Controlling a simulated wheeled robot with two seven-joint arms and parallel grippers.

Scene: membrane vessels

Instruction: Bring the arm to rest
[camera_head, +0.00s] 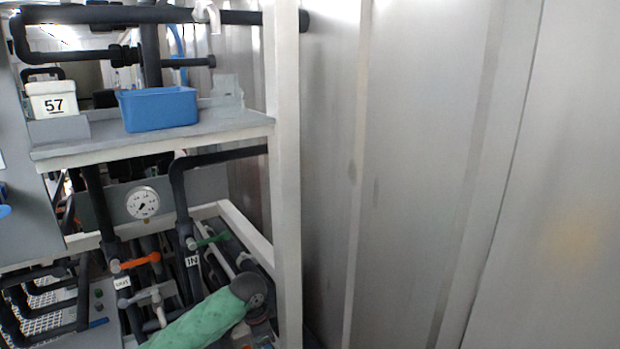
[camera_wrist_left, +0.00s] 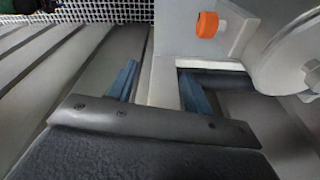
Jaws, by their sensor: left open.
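My left gripper (camera_wrist_left: 160,88) shows in the left wrist view, with two blue fingers standing apart. Nothing is gripped between them. Neither gripper shows in the head view. A green textured cylinder with a dark round end (camera_head: 200,322) comes in at the bottom of the head view; I cannot tell whether it is part of my arm. My right gripper is out of view.
A shelf (camera_head: 150,142) holds a blue bin (camera_head: 158,108) and a white box marked 57 (camera_head: 53,99). Below are a gauge (camera_head: 142,202), dark pipes, an orange valve handle (camera_head: 140,261) and a green one (camera_head: 210,240). A white post (camera_head: 287,180) and metal wall (camera_head: 430,170) stand right.

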